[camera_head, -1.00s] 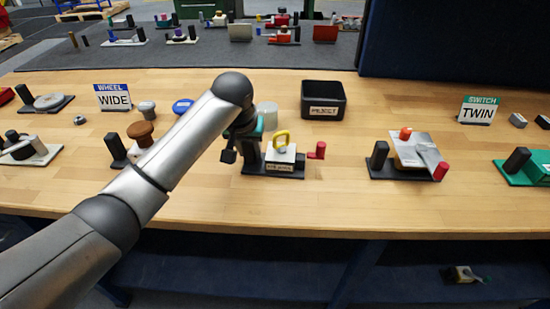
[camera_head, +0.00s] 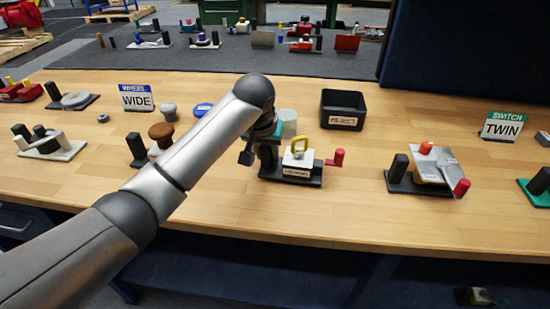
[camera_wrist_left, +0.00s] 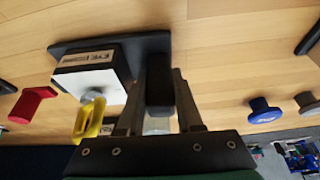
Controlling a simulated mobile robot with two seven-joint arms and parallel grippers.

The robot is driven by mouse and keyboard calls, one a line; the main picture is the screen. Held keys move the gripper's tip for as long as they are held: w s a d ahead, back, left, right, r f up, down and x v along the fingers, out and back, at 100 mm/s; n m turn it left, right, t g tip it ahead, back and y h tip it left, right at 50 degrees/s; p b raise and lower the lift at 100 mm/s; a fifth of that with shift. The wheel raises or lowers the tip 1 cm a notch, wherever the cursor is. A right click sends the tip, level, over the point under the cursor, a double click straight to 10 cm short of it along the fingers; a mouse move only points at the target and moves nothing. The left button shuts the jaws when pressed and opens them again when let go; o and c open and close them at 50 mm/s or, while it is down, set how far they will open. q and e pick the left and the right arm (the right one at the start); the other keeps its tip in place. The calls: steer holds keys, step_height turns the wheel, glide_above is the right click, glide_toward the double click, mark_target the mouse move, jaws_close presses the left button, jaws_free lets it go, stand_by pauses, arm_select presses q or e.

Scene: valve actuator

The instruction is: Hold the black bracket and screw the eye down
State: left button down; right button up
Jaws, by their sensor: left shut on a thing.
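The yellow eye (camera_head: 299,146) stands on a white block with a label (camera_head: 298,172), which sits on a black base (camera_head: 265,174). The eye also shows in the left wrist view (camera_wrist_left: 90,116). The black bracket, an upright post (camera_wrist_left: 159,85), rises from the end of the same base. My left gripper (camera_wrist_left: 160,105) has a finger on each side of this post and is shut on it. In the head view my left gripper (camera_head: 264,152) is partly hidden by its own arm. My right gripper is not in view.
A black bin (camera_head: 342,109) stands behind. A switch unit with a metal plate (camera_head: 430,165) is to the right, and a brown knob (camera_head: 161,134) to the left. The wooden table (camera_head: 360,205) is clear in front.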

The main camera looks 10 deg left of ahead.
arm_select(q)
step_height(320, 180, up, 8)
steer(key=shift+f, duration=3.95)
steer(key=shift+f, duration=0.5)
steer(key=shift+f, duration=0.15)
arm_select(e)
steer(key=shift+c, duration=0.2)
